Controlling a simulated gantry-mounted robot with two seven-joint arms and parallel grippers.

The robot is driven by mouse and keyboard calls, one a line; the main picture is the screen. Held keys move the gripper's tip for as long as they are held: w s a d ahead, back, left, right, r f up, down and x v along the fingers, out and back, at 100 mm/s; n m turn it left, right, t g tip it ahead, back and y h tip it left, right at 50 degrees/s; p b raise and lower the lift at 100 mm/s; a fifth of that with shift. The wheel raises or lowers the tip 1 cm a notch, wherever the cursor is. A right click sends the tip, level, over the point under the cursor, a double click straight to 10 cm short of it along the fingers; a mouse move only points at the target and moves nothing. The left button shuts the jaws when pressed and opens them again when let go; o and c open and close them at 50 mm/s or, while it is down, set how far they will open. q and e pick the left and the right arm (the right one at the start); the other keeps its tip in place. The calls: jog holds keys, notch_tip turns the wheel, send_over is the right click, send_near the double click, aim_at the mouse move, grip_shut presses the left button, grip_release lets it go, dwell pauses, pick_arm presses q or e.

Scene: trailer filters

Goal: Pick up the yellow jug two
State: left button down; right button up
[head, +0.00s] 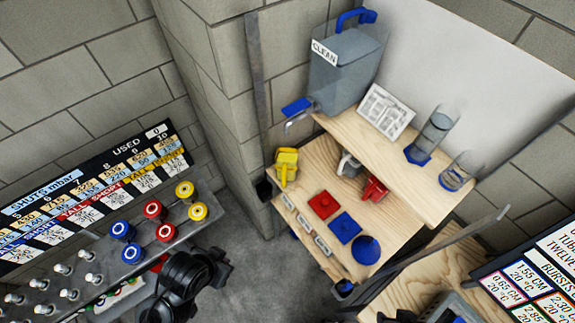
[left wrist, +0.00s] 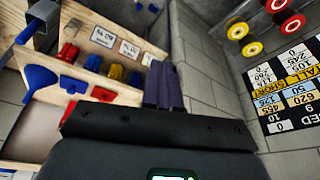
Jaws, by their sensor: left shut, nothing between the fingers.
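A yellow jug (head: 286,166) stands upright at the left end of the lower wooden shelf in the head view, with its handle side facing me. In the left wrist view a small yellow item (left wrist: 115,72) sits among red and blue ones; I cannot tell whether it is the same jug. My left gripper (left wrist: 163,88) is shut and empty, its two dark fingers side by side. In the head view my black left wrist shows low down, left of the shelf and well apart from the jug; its fingertips are not clear there. My right gripper is not visible.
A grey jerrycan (head: 345,68) marked CLEAN stands on the upper shelf (head: 400,150) above. Red (head: 375,190) and grey-white (head: 348,165) jugs share the lower shelf. A rack of coloured caps (head: 153,208) stands left. Open floor lies between rack and shelf.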

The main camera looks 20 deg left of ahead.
pick_arm(q)
grip_release()
dwell(0.5)
